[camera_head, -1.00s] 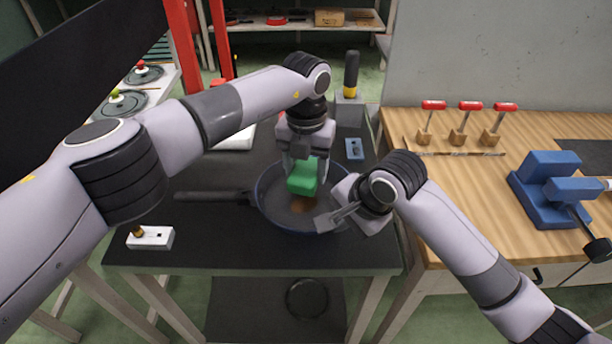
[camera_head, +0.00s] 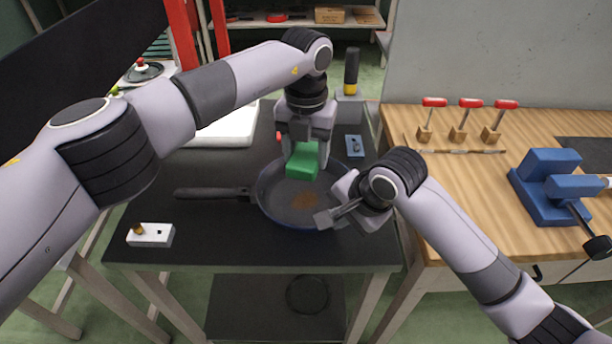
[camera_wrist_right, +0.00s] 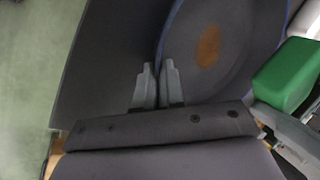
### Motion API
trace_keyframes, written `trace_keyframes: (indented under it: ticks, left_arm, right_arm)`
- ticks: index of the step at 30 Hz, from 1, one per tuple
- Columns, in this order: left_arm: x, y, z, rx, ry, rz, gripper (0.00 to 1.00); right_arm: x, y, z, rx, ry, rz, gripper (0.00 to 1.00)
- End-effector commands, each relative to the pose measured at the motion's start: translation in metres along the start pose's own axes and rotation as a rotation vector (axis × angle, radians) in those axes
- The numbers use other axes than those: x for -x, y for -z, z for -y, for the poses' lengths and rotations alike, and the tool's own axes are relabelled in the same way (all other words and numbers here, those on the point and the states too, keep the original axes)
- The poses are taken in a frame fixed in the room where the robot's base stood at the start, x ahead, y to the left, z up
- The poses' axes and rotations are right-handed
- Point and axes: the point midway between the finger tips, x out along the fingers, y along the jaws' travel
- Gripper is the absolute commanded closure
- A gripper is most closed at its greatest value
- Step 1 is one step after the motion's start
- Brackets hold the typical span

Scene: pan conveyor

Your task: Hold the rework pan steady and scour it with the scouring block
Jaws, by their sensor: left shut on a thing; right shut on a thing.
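The rework pan (camera_head: 285,213) is dark with a blue rim and sits on the black table, its handle (camera_head: 212,193) pointing left. A brown stain (camera_head: 305,200) marks its inner floor; it also shows in the right wrist view (camera_wrist_right: 208,46). My left gripper (camera_head: 305,147) is shut on the green scouring block (camera_head: 302,163), over the far part of the pan. I cannot tell whether the block touches the pan. The block also shows at the right of the wrist view (camera_wrist_right: 288,75). My right gripper (camera_head: 335,216) is shut on the pan's near-right rim; its fingers show in the wrist view (camera_wrist_right: 158,85).
A white block with a brass knob (camera_head: 151,235) lies at the table's front left. A blue piece (camera_head: 354,146) and a holder with a yellow-and-black handle (camera_head: 351,75) stand behind the pan. The wooden bench at right carries red-handled tools (camera_head: 460,121) and a blue vise (camera_head: 550,188).

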Motion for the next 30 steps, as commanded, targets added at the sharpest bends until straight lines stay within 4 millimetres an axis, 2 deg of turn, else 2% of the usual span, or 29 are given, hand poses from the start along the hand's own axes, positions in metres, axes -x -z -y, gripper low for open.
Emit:
trace_keyframes:
  ticks: [5,18,24,30]
  left_arm:
    - [0.0,0.0,0.0,0.121,0.0,0.0,0.71]
    - [0.0,-0.001,0.0,0.677,0.0,0.0,0.71]
    - [-0.001,-0.001,0.0,0.772,-0.001,0.0,0.71]
    - [-0.011,-0.001,0.0,0.779,0.0,-0.002,0.71]
  right_arm:
    - [0.0,0.0,0.0,0.0,0.001,0.001,1.0]
    - [0.0,0.0,0.0,0.0,0.001,0.001,1.0]
    - [0.0,0.0,0.0,0.0,0.001,0.001,1.0]
    - [0.0,0.0,0.0,0.0,0.001,0.001,1.0]
